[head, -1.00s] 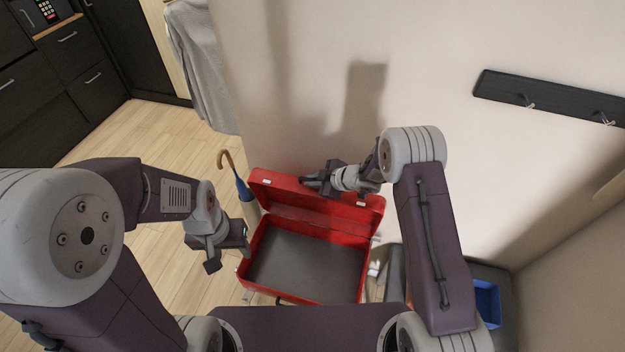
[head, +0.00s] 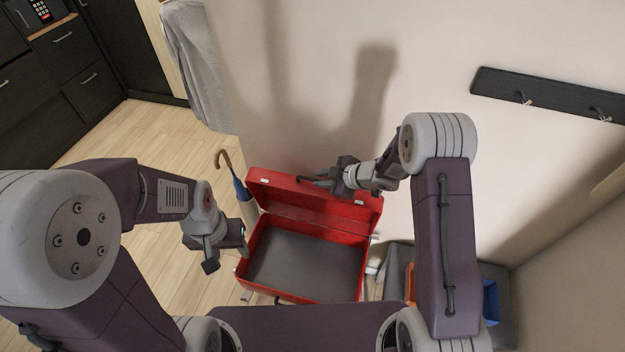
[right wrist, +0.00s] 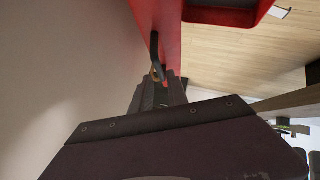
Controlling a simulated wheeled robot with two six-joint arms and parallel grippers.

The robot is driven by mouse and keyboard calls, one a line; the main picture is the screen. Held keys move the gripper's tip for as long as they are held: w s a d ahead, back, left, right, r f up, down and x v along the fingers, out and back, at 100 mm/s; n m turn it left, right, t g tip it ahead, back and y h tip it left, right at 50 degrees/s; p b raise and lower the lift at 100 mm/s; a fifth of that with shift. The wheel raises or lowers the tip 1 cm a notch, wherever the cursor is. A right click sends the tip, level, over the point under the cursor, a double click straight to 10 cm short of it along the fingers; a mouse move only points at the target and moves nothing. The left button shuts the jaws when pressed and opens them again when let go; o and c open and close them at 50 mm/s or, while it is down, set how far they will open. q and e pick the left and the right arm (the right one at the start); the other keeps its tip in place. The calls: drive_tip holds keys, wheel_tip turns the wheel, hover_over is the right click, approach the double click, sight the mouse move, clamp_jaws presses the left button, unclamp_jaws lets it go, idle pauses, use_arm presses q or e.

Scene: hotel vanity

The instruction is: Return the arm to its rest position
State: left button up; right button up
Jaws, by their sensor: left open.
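My left gripper (head: 229,256) is open and empty at the left of the open red suitcase (head: 305,296), above the floor. My right gripper (head: 312,182) is in front of the suitcase's raised lid, near its upper edge. In the right wrist view the right gripper's fingers (right wrist: 160,82) point towards the red suitcase (right wrist: 160,15) and a dark curved piece beside it. I cannot tell whether they are apart or closed. My right arm is bent at the right of the suitcase.
An umbrella (head: 240,190) with a hooked handle stands left of the suitcase. A grey cloth (head: 200,75) hangs on the wall side. A dark hook rail (head: 550,95) is on the wall. A blue container (head: 491,300) shows behind my right arm. Floor at left is clear.

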drive_tip(key=v, duration=0.3)
drive_tip(key=shift+s+d, duration=0.1)
wheel_tip(320, 180, up, 7)
drive_tip(key=w+a+t, duration=0.1)
drive_tip(key=w, duration=0.1)
drive_tip(key=s+d+r+m+t+h, duration=0.2)
drive_tip(key=s+d+r+m+h, duration=0.15)
drive_tip(key=d+r+m, duration=0.2)
drive_tip(key=s+d+f+m+g+h, duration=0.1)
drive_tip(key=s+d+f+m+g, duration=0.1)
drive_tip(key=s, duration=0.5)
drive_tip(key=s+d+f+m+g+h, duration=0.1)
drive_tip(key=s+d+f+m+g, duration=0.1)
drive_tip(key=s, duration=0.5)
drive_tip(key=s+d+f+m+g+h, duration=0.2)
drive_tip(key=s+f+m+g, duration=0.2)
drive_tip(key=s+m, duration=0.3)
drive_tip(key=shift+s+f, duration=0.45)
drive_tip(key=shift+s, duration=0.1)
